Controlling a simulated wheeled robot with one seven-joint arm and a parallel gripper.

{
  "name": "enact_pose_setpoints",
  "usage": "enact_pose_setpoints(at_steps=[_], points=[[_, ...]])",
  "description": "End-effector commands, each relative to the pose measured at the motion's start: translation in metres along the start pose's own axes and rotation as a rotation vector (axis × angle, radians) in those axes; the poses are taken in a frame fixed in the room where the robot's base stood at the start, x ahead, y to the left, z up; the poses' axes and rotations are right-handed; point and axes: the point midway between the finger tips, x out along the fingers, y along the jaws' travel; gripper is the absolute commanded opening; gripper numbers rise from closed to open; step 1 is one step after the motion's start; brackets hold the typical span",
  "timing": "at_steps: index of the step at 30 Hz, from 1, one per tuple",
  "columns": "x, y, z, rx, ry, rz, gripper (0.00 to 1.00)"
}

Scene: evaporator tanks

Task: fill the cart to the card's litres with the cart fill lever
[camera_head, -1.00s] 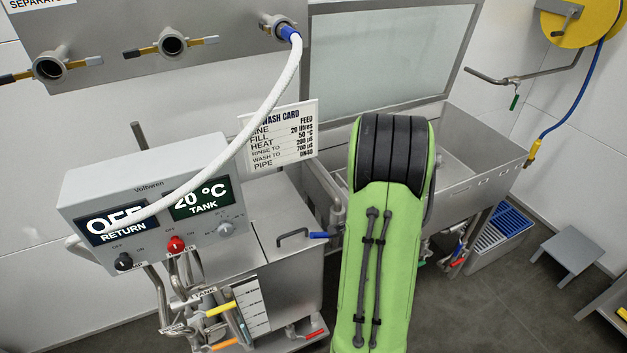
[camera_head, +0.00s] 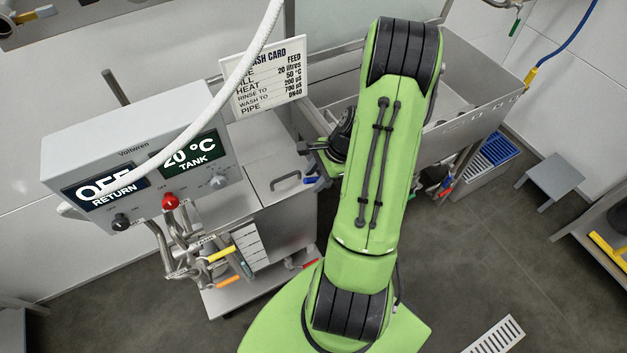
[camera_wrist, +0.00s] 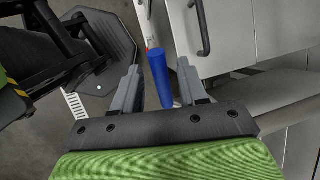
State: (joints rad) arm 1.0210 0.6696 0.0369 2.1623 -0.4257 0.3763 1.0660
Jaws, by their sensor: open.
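The blue lever handle (camera_wrist: 158,76), which looks like the cart fill lever, lies between the two grey fingers of my open gripper (camera_wrist: 157,72) in the wrist view. The fingers stand on both sides of it, and I see no clear grip. In the head view a bit of blue handle (camera_head: 312,181) shows beside the tank, next to my gripper, whose fingers are mostly hidden there. The wash card (camera_head: 268,78) reads fill 20 litres, heat 50 °C. The steel tank cart (camera_head: 285,215) carries a white scale strip (camera_head: 250,245); its level is too small to read.
The control box (camera_head: 138,150) shows OFF RETURN and 20 °C TANK. Coloured valve levers (camera_head: 222,254) sit below it. A white hose (camera_head: 240,75) crosses in front. A steel sink (camera_head: 470,100) is behind my arm. A grey stool (camera_head: 552,178) stands right; floor is free in front.

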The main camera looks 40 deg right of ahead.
Motion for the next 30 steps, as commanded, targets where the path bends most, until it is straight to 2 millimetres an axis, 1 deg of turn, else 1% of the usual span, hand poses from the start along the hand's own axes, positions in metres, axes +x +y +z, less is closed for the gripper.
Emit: enact_pose_setpoints(at_steps=[1,3,6,11,12,20,28,30], points=[[0.0081,0.0004,-0.0002,0.0,-0.001,0.002,0.42],[0.014,0.0001,-0.0002,0.0,0.0,0.0,0.42],[0.017,-0.0003,0.0,0.0,0.001,-0.001,0.42],[0.0166,-0.0004,0.0001,0.0,0.001,-0.001,0.42],[0.0165,-0.0004,0.0001,0.0,0.001,-0.001,0.41],[0.0163,-0.0004,-0.0001,0.0,0.001,-0.001,0.01],[0.0162,-0.0005,-0.0004,0.0,0.002,-0.002,0.0],[0.0163,-0.0015,-0.0031,-0.002,0.008,-0.002,0.0]])
